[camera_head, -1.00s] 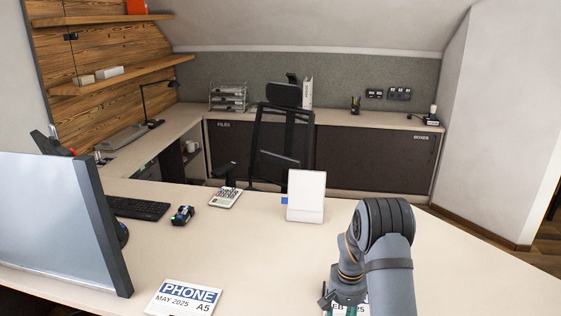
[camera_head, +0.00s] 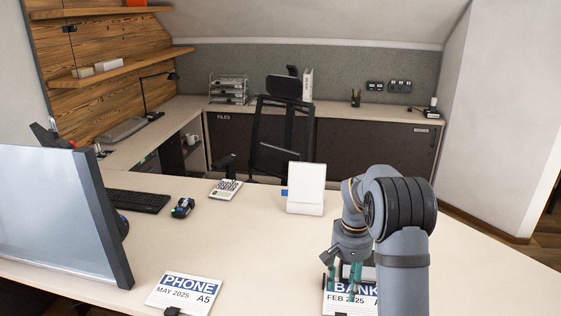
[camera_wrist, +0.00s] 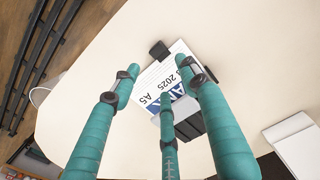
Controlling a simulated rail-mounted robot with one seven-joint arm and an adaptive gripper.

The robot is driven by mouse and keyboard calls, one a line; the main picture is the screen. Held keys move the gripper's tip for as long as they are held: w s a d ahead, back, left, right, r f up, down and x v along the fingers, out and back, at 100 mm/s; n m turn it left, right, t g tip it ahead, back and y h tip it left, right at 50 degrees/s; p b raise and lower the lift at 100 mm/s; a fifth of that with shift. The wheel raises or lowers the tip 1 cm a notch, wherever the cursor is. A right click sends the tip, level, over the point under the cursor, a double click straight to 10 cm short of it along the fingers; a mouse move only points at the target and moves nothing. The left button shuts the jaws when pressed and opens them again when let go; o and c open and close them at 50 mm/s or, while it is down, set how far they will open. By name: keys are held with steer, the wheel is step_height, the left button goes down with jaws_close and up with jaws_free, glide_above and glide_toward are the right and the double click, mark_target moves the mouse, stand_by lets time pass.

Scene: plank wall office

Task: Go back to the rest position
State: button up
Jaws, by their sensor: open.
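My gripper (camera_head: 345,274) is at the right front of the desk in the head view, with its fingers pointing down. In the wrist view its teal fingers (camera_wrist: 165,95) are spread apart with nothing between them. Below them lies a white sheet marked BANK, FEB 2025 (camera_head: 340,300), also in the wrist view (camera_wrist: 152,86). A black clip (camera_wrist: 159,50) sits at its edge. The fingers appear above the sheet, apart from it. My arm hides the sheet's right part in the head view.
The desk (camera_head: 240,245) also bears a PHONE, MAY 2025 sheet (camera_head: 186,291), a monitor (camera_head: 55,215), a keyboard (camera_head: 138,201), a calculator (camera_head: 225,189) and a white stand (camera_head: 306,188) behind my gripper. An office chair (camera_head: 283,135) stands beyond. The desk's middle is clear.

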mark_target(342, 315)
step_height(342, 315, down, 12)
steer(key=shift+s+r, duration=0.1)
steer(key=shift+s, duration=0.05)
steer(key=shift+d+f, duration=0.2)
steer(key=shift+f, duration=0.05)
steer(key=shift+s+f, duration=0.1)
steer(key=shift+s, duration=0.5)
steer(key=shift+a, duration=0.1)
